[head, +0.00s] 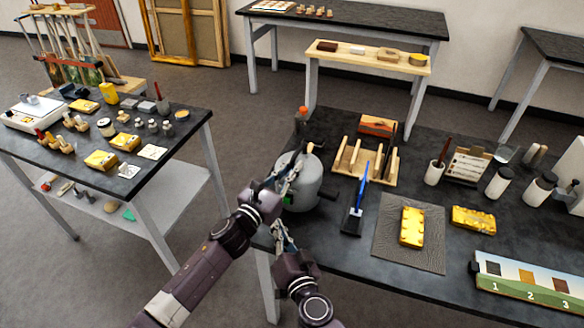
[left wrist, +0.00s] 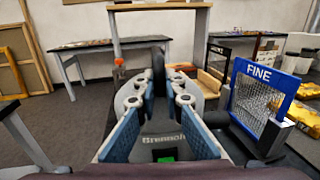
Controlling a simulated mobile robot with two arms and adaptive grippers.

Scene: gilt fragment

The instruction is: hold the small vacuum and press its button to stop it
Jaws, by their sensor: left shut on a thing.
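The small vacuum is a rounded grey body (head: 303,190) at the left edge of the right-hand dark table. My left gripper (head: 286,176) is on its upper left side, shut on it. In the left wrist view, the blue-padded fingers (left wrist: 160,88) stand on either side of a dark part of the vacuum (left wrist: 163,138) that bears lettering. A green patch (left wrist: 165,157), perhaps the button, shows low between the fingers. My right gripper (head: 283,237) is just below the vacuum in the head view, near the table edge and apart from it; its finger opening is unclear.
A blue-framed screen marked FINE (head: 361,188) stands right of the vacuum. Behind it is a wooden rack (head: 350,165), with a grey mat (head: 385,250) to the right. An orange-topped item (head: 302,115) stands behind the vacuum. Floor separates the left table (head: 185,130).

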